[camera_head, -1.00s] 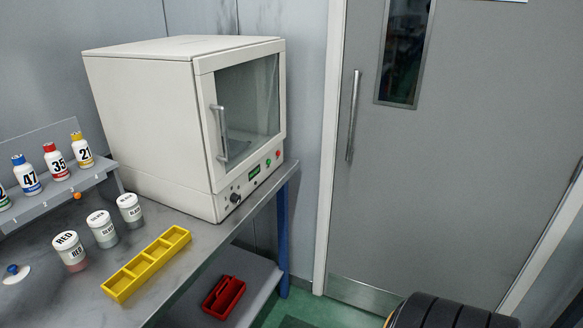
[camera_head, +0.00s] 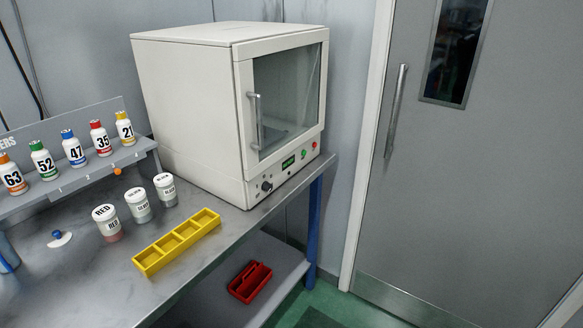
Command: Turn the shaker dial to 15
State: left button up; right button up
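The white shaker cabinet (camera_head: 190,110) stands on the back of the metal bench, its windowed door (camera_head: 290,97) shut. A black dial (camera_head: 267,186) sits at the left of its lower front panel. A small green display (camera_head: 288,162) and red and green buttons are to the right of the dial. The dial's marking and the display's digits are too small to read. Neither of my grippers is in view.
Several numbered bottles (camera_head: 75,151) stand on a rack at the left. Lidded jars (camera_head: 107,222) and a yellow tray (camera_head: 178,243) lie on the bench before the cabinet. A red caddy (camera_head: 249,281) is on the lower shelf. A grey door (camera_head: 470,190) is at the right.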

aim_at(266, 187)
jog(key=u, duration=0.6)
jog(key=i+l+u, duration=0.15)
jog(key=u, duration=0.25)
jog(key=l+u, duration=0.4)
jog(key=i+l+u, duration=0.1)
jog(key=l+u, duration=0.5)
jog(key=u, duration=0.2)
jog(key=l+u, duration=0.3)
jog(key=u, duration=0.15)
